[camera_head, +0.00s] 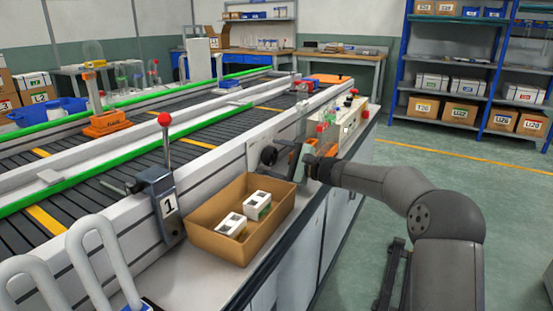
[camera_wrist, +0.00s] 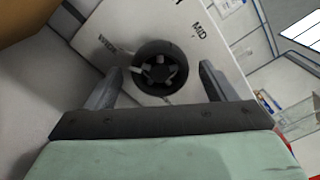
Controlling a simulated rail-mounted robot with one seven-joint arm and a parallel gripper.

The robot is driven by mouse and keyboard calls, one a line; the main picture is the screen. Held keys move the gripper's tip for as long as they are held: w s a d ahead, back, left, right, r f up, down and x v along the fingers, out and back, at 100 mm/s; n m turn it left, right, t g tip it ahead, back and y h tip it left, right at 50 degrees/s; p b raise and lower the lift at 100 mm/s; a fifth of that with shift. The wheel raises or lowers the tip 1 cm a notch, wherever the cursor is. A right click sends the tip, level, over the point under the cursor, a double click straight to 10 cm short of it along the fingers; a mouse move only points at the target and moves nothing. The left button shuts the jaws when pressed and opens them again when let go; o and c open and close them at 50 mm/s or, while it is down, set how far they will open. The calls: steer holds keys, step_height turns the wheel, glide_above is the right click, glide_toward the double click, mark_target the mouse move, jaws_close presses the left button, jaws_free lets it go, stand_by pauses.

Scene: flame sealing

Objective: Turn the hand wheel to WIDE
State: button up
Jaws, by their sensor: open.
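The hand wheel (camera_wrist: 161,67) is a dark round wheel with spokes on a pale dial plate (camera_wrist: 225,45). The plate reads WIDE (camera_wrist: 108,45) on the left of the wheel and MID (camera_wrist: 199,31) at its upper right. I cannot tell which mark the wheel points at. My gripper (camera_wrist: 160,82) is open, with one finger on each side of the wheel and gaps left between. In the head view the wheel (camera_head: 268,155) is on the conveyor's side, just left of my gripper (camera_head: 294,158).
A brown open box (camera_head: 208,238) with two white cartons stands on the ledge, left of and below the wheel. A red-knobbed lever (camera_head: 165,150) marked 1 is farther left. The conveyor (camera_head: 120,165) runs behind. The green floor at right is mostly clear.

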steer(key=p+v, duration=0.3)
steer(key=v, duration=1.4)
steer(key=shift+s+d+r, duration=0.1)
steer(key=shift+d, duration=0.05)
steer(key=s+a+r+n+g+h+p, duration=0.3)
steer(key=s+r+h+p, duration=0.1)
steer(key=s+p, duration=0.5)
steer(key=s+a+r+n+g+h+p, duration=0.35)
steer(key=s+p, duration=0.25)
steer(key=s, duration=0.5)
steer(key=s+d+r+n+h+p, duration=0.3)
steer(key=s+p, duration=0.4)
steer(key=s, duration=0.3)
steer(key=s+d+r+n+h+p, duration=0.3)
steer(key=s+d+r+h+p, duration=0.2)
steer(key=s, duration=0.6)
steer(key=shift+d+r+g+h+p, duration=0.2)
steer(key=shift+d+g+h+p, duration=0.15)
steer(key=shift+d+p, duration=0.7)
steer(key=shift+d, duration=0.15)
